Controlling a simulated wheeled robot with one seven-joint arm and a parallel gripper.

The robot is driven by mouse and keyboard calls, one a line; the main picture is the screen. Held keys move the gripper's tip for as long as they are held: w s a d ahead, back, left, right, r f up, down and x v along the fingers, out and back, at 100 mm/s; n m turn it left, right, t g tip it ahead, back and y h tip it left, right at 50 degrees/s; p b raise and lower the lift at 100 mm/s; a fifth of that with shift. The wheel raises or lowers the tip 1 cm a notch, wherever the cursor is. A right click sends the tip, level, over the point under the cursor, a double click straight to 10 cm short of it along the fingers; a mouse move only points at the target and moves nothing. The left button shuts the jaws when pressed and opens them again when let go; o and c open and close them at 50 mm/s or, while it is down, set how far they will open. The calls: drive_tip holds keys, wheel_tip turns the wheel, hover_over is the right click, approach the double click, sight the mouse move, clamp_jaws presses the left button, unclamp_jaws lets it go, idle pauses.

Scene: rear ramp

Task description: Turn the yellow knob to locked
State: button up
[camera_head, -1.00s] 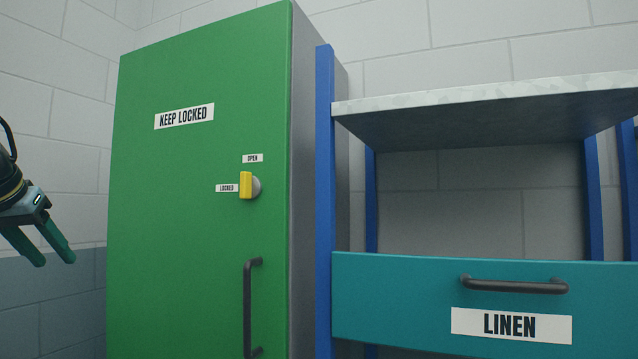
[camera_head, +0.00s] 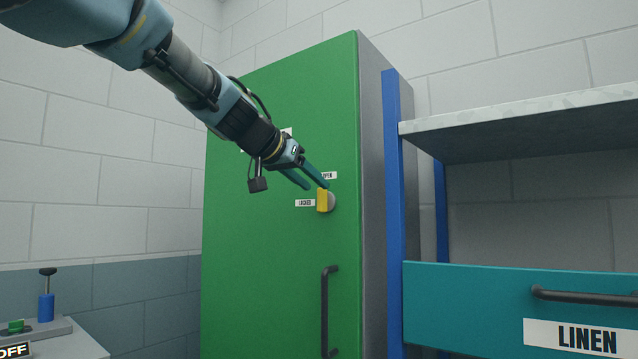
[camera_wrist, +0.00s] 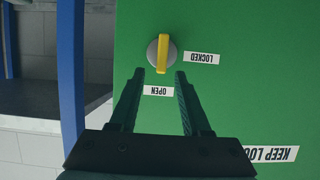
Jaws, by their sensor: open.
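The yellow knob (camera_head: 322,200) sits on a round grey base on the green cabinet door (camera_head: 270,290). Its bar stands upright, in line with the OPEN label (camera_head: 329,175) above it; the LOCKED label (camera_head: 305,203) is to its left. The wrist view shows the knob (camera_wrist: 162,53) upside down, its bar pointing along toward the OPEN label (camera_wrist: 158,91). My gripper (camera_head: 317,187) is open at the knob's upper left in the head view. In the wrist view the fingertips (camera_wrist: 160,72) are either side of the bar's OPEN-side end, with gaps showing.
A dark door handle (camera_head: 328,310) stands below the knob. A blue-framed shelf unit with a teal LINEN drawer (camera_head: 470,295) is at right. A low bench (camera_head: 60,342) with a blue-based lever (camera_head: 47,297) is at lower left. My arm mostly hides the KEEP LOCKED sign in the head view.

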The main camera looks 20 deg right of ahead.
sight(323, 200)
drive_tip(key=shift+x, duration=1.5)
drive_tip(key=shift+a, duration=0.1)
clamp_jaws()
